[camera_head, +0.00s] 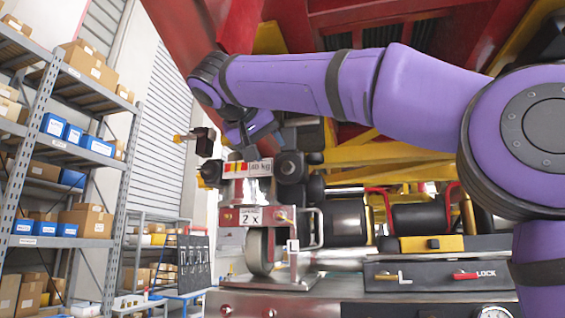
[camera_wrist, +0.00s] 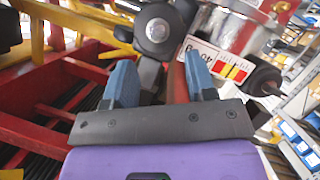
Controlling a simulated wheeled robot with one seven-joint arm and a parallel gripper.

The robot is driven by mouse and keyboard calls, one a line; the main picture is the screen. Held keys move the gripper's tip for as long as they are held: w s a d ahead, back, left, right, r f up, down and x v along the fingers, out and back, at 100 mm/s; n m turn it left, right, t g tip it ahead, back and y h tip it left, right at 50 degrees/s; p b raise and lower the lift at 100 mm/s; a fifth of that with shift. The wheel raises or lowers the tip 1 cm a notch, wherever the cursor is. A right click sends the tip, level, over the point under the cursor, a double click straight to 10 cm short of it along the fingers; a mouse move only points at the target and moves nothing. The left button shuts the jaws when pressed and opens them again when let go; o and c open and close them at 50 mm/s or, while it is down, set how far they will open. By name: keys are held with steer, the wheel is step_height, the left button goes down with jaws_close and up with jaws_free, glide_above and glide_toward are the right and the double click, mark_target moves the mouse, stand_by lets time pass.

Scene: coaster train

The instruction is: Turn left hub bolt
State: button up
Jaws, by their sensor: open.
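The wheel assembly (camera_head: 263,190) is a metal unit with a "40 kg" label and a red plate below reading "2 X". A dark round hub with a pale centre (camera_wrist: 157,30) shows in the wrist view, just beyond my fingers. A black wheel (camera_wrist: 265,78) sits on the other side of the label there. In the head view a dark block with a yellow tip (camera_head: 196,139) stands out at the left. I cannot tell which part is the left hub bolt. My gripper (camera_wrist: 160,80) is open, its blue fingertips apart with nothing clearly held between them.
Red and yellow train framework (camera_head: 390,155) fills the space behind. A metal bench with a dark panel marked "LOCK" (camera_head: 440,274) lies below right. Shelving with boxes (camera_head: 70,150) stands at the left, with an open gap before the wheel unit.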

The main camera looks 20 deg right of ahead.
mark_target(286, 166)
steer(key=x, duration=0.5)
steer(key=r+x, duration=0.1)
steer(key=x, duration=0.2)
steer(key=shift+w+d, duration=0.1)
steer(key=c, duration=0.9)
steer(key=m+y, duration=0.1)
steer(key=m, duration=0.1)
steer(key=m+t+y, duration=0.1)
steer(key=m, duration=0.1)
steer(key=shift+d+y, duration=0.2)
steer(key=shift+y, duration=0.2)
steer(key=m+t+y, duration=0.1)
steer(key=m, duration=0.1)
steer(key=m+t, duration=0.1)
steer(key=shift+s+d+m+y, duration=0.1)
steer(key=shift+s+m+y, duration=0.15)
steer(key=shift+m+y, duration=0.15)
steer(key=shift+f, duration=0.1)
